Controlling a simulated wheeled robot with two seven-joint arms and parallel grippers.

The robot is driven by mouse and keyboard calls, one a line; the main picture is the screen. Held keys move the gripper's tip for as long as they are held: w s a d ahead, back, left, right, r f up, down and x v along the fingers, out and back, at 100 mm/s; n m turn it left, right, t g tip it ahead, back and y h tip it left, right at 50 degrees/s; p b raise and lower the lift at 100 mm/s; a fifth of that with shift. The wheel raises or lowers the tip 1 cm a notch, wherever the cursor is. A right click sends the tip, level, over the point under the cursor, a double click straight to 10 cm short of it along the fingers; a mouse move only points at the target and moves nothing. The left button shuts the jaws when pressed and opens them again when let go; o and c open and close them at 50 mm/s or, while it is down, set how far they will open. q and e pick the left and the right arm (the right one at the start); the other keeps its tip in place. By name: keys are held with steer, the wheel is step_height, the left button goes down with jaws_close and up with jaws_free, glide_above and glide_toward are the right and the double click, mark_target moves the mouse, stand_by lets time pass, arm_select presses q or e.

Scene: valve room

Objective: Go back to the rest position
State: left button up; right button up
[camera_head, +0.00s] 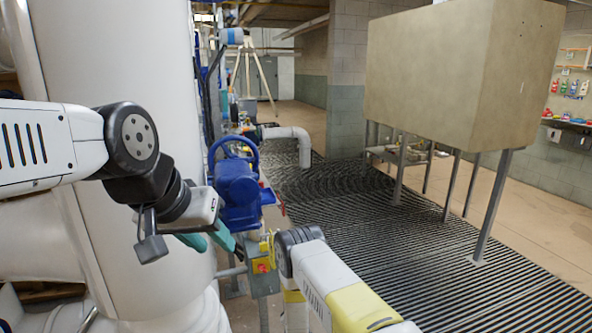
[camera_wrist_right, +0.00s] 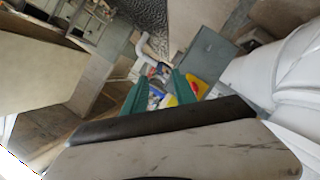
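My left arm comes in from the left in the head view. Its gripper (camera_head: 218,248) points down and to the right, in front of the large white pipe. Its teal fingers look apart, with nothing seen between them. My right arm, white and yellow, reaches up from the bottom in the head view; its fingers are largely hidden there. In the right wrist view, the right gripper (camera_wrist_right: 158,92) has its two teal fingers apart. A grey box (camera_wrist_right: 207,55) with a yellow patch lies beyond them, and no held object can be made out.
A large white pipe (camera_head: 125,60) stands close at left. A blue valve (camera_head: 238,182) and a grey control box with a red button (camera_head: 261,267) are beside the grippers. A beige tank (camera_head: 450,70) stands on legs at right. Grated floor (camera_head: 400,255) between is clear.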

steer(key=w+d+r+m+g, duration=0.2)
steer(key=r+m, duration=0.1)
steer(key=r, duration=1.2)
steer(key=w+d+r+m+g, duration=0.1)
steer(key=w+d+r+m, duration=0.1)
steer(key=r, duration=1.3)
steer(key=s+d+r+m+g+y, duration=0.2)
steer(key=s+d+r+g, duration=0.15)
steer(key=s+r, duration=1.05)
steer(key=s+d+r, duration=0.2)
steer(key=s, duration=0.7)
steer(key=s+d+r+m+g, duration=0.1)
steer(key=s+d+r, duration=0.1)
steer(key=s, duration=0.8)
steer(key=s+d+r+m+g, duration=0.1)
steer(key=s+r, duration=0.3)
steer(key=s, duration=0.6)
steer(key=shift+d, duration=0.8)
